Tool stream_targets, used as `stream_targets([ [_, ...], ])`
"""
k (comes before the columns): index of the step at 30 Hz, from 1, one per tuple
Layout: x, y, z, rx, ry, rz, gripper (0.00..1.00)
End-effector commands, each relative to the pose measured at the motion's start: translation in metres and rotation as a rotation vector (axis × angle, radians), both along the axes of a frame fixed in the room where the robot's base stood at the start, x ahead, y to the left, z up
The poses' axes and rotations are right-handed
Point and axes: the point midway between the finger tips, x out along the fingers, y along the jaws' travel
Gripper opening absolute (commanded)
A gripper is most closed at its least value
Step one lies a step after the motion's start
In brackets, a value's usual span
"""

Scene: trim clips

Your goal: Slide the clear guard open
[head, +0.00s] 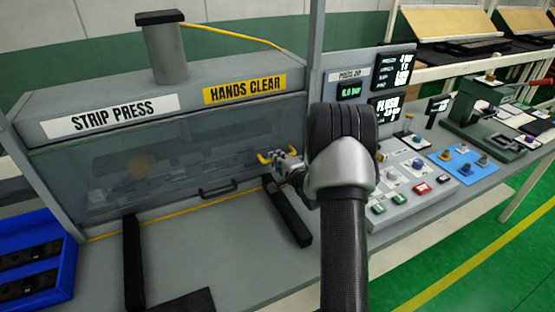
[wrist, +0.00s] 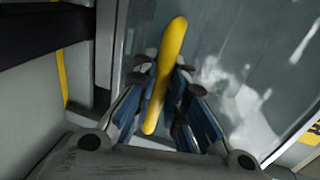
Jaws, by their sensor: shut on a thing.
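The clear guard (head: 175,160) is a see-through panel across the front of the strip press (head: 58,102). It appears to cover the press opening, and dim shapes show behind it. A yellow handle (head: 263,157) is at the right part of the guard. My gripper (head: 277,159) reaches it from the right in the head view. In the wrist view the yellow handle (wrist: 166,75) stands between the two blue-padded fingers of my gripper (wrist: 163,95), which are shut on it. My arm hides part of the control panel.
Two black rails (head: 290,212) lie on the grey table in front of the press. A small black handle (head: 218,188) is at the press's lower edge. The control box (head: 412,185) with buttons is at right, close to my arm.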

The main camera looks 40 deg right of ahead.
Motion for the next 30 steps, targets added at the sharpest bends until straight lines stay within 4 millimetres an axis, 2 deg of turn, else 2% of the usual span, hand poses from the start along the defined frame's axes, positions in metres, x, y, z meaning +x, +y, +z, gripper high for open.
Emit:
stream_targets([
  [1,0.001,-0.001,0.019,-0.004,-0.01,0.0,0.0],
  [15,0.002,-0.001,0.141,-0.006,-0.012,0.001,0.0],
  [22,0.001,-0.001,0.175,-0.003,-0.009,-0.001,0.0],
  [30,0.001,-0.001,0.183,-0.003,-0.009,0.0,0.0],
])
